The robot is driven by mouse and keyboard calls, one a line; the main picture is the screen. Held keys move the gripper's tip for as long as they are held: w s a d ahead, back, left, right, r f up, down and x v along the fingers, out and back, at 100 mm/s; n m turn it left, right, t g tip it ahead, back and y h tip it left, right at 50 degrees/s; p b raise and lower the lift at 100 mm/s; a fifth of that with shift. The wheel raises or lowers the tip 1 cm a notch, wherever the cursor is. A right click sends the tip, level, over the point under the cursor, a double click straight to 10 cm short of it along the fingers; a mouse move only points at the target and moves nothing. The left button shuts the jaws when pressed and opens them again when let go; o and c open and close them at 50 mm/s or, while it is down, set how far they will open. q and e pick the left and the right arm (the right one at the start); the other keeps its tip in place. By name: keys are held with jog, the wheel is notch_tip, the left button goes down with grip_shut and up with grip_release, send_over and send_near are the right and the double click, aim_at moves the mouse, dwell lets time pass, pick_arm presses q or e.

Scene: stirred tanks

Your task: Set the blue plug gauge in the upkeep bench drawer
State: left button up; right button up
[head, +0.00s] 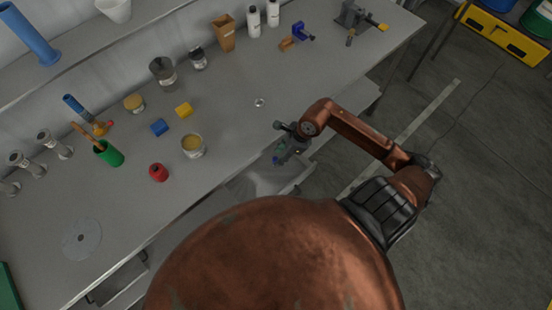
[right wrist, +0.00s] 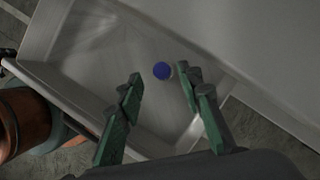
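The open upkeep bench drawer (head: 240,190) juts out from under the bench front in the head view. Its light grey tray (right wrist: 75,85) fills much of the right wrist view. My right gripper (head: 279,158) is over the drawer, pointing down. In the right wrist view its green fingers (right wrist: 158,80) are spread apart. The blue plug gauge (right wrist: 162,70) shows as a round blue end between the fingertips, closer to the right finger. I cannot tell whether it touches that finger or the drawer floor. My left gripper is out of view.
The bench's front edge lies close to my right gripper.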

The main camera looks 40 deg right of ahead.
jog(key=v, duration=0.8)
